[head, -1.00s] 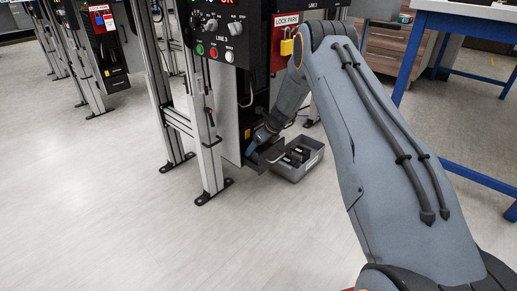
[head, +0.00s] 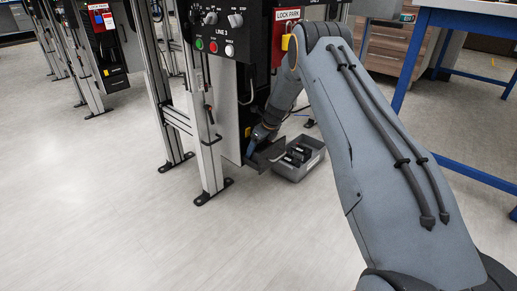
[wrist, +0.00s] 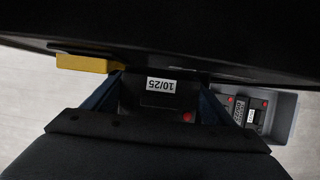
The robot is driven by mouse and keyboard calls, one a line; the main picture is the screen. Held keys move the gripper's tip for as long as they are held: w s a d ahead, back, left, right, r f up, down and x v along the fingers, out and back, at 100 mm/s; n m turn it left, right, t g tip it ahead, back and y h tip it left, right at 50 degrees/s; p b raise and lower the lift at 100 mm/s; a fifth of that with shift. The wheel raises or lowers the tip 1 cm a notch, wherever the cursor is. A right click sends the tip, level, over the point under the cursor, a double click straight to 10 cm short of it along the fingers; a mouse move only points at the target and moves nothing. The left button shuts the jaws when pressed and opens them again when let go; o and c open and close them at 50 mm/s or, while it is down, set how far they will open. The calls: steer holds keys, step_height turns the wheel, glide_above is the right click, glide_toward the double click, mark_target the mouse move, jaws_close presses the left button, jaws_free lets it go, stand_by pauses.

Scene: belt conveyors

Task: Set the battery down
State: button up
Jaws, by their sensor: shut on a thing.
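A black battery (wrist: 160,97) with a white "10/25" label and a red dot shows between my fingers in the wrist view. My gripper (wrist: 157,88) is shut on it, with a blue finger on each side. A large black surface lies right beyond the battery and spans the top of that view. In the head view my gripper (head: 254,148) is low at the front of the Line 3 cabinet, beside a dark open tray or flap (head: 272,153). The battery cannot be made out there. Whether it touches anything beneath is hidden.
A grey bin (head: 310,165) with several dark batteries stands on the floor just right of the flap; it also shows in the wrist view (wrist: 283,120). A control panel (head: 222,30) and metal posts (head: 209,165) stand close by.

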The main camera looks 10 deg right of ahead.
mark_target(263, 146)
steer(key=o, duration=2)
steer(key=shift+o, duration=0.2)
steer(key=p+v, duration=0.4)
steer(key=v, duration=0.3)
steer(key=shift+r, duration=0.4)
